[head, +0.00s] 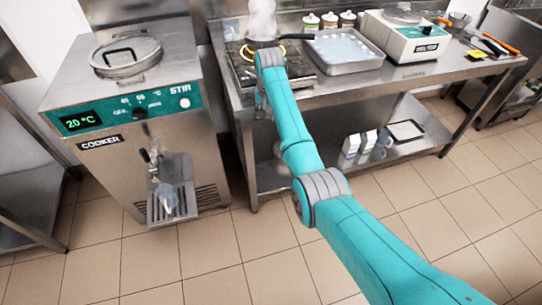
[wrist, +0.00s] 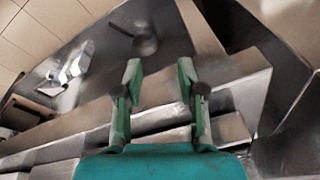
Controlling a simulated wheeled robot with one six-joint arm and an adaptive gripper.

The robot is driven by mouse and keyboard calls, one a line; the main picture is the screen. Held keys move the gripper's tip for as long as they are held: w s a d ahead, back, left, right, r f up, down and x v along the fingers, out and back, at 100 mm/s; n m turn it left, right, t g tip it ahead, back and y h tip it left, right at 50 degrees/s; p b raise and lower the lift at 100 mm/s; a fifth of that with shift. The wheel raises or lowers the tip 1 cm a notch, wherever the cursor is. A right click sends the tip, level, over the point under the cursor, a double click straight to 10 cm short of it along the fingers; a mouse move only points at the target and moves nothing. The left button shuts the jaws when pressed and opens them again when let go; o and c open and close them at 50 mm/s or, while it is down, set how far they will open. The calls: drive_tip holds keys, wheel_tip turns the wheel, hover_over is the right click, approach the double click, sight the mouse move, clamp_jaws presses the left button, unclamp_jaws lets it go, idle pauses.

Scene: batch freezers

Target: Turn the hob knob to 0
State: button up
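The hob (head: 304,76) sits on the steel bench in the head view, with a glowing orange ring near its back. My arm reaches across its front and hides part of it. I cannot make out the hob knob or its setting in either view. My gripper is hidden behind my own arm in the head view. In the wrist view my gripper (wrist: 160,75) is open, its two green fingers apart with nothing between them. A dark round object (wrist: 145,45) with a thin handle shows beyond the fingertips; it looks like a pan, apparently on the lower shelf.
A steel tray (head: 345,64) and a white teal-fronted machine (head: 405,40) stand right of the hob on the bench. The cooker (head: 130,115) stands left, across a narrow gap. Cartons (head: 350,148) stand on the lower shelf. The tiled floor in front is clear.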

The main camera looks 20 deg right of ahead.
drive_tip(key=s+f+t, duration=0.1)
drive_tip(key=s+f, duration=0.2)
drive_tip(key=f, duration=0.4)
drive_tip(key=s+f+n+t, duration=0.1)
drive_tip(key=s+f, duration=0.3)
drive_tip(key=f, duration=0.4)
drive_tip(key=shift+a+f, duration=0.15)
drive_tip(key=shift+f, duration=0.1)
